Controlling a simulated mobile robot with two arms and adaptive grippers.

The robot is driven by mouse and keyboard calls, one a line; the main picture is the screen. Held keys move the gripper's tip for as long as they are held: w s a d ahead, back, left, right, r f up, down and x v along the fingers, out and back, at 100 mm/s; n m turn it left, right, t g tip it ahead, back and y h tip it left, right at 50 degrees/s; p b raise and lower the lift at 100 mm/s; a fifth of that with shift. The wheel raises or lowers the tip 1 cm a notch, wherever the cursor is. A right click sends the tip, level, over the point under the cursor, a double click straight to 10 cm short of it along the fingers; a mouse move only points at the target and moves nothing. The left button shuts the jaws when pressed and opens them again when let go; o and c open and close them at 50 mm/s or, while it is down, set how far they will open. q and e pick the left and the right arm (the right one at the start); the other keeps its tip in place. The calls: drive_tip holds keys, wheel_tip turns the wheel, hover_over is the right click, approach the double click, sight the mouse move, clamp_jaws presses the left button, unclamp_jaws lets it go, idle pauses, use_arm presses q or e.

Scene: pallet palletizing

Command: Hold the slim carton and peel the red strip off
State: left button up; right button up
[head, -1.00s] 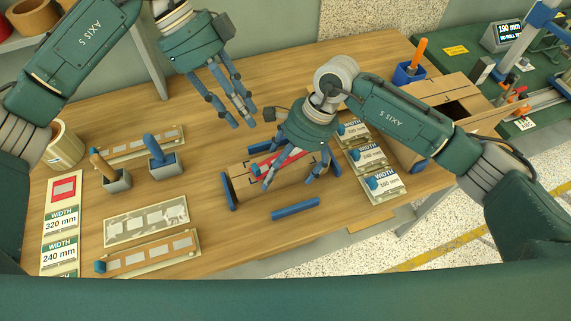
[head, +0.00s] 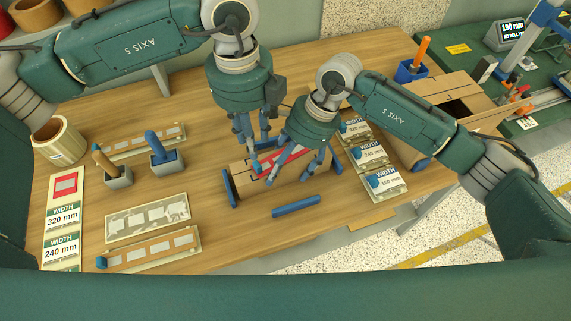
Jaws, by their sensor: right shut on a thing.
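The slim carton (head: 240,186) is a low brown box lying on the wooden table between blue end pieces. The red strip (head: 291,158) runs along its top, partly hidden by my fingers. My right gripper (head: 292,176) reaches down over the carton with its fingers spread across it, shut on the carton. My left gripper (head: 259,157) points down just above the carton's top, beside the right gripper near the strip's left end. Its fingers look apart, with nothing visible between them; contact with the strip cannot be told.
A loose blue bar (head: 296,206) lies in front of the carton. Two handled tools in grey holders (head: 168,163) and flat label boards (head: 148,217) lie left.

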sight(259, 170)
use_arm(q)
drive_tip(key=shift+s+f, duration=0.15)
drive_tip(key=shift+f, duration=3.95)
drive_tip(key=shift+c, duration=0.5)
clamp_jaws()
drive_tip(key=shift+d, duration=0.1)
drive_tip(key=shift+d+r, duration=0.1)
